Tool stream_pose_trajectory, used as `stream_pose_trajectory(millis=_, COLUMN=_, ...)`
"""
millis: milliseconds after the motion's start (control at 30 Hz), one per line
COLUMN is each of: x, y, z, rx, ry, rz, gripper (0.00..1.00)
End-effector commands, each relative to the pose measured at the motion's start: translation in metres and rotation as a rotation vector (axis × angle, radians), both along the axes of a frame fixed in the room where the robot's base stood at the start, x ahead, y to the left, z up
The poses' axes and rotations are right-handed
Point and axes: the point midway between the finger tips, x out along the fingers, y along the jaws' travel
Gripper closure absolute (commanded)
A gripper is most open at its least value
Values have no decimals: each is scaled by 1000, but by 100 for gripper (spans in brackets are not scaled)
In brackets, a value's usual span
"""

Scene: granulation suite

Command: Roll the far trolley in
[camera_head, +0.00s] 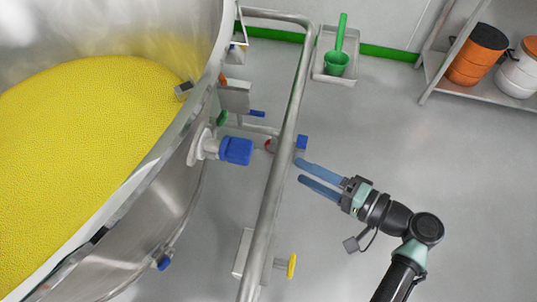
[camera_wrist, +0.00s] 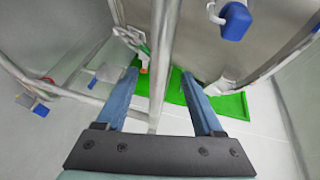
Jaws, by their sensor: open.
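One trolley shows, carrying a large steel bowl (camera_head: 130,205) full of yellow granules (camera_head: 80,150) on the left of the head view. Its tubular push rail (camera_head: 277,170) runs up and down the picture, right of the bowl. My gripper (camera_head: 299,170) is open and empty, its two blue fingers pointing left at the rail, tips just right of it. In the wrist view my gripper (camera_wrist: 160,73) shows a steel tube (camera_wrist: 161,65) in line with the gap between the fingers. I cannot tell whether the tube lies between the fingertips or beyond them. The trolley's wheels are mostly hidden.
A blue-capped valve (camera_head: 236,150) sticks out of the bowl toward the rail. A yellow knob (camera_head: 291,266) sits low near the rail. A tray (camera_head: 322,72) with a green scoop (camera_head: 338,62) and a shelf (camera_head: 440,78) with drums stand behind.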

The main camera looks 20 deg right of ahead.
Motion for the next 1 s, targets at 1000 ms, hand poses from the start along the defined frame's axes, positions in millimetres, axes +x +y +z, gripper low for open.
stream_pose_trajectory(millis=1000, x=86, y=56, z=-19, rx=-3, ry=1, rz=0, gripper=44)
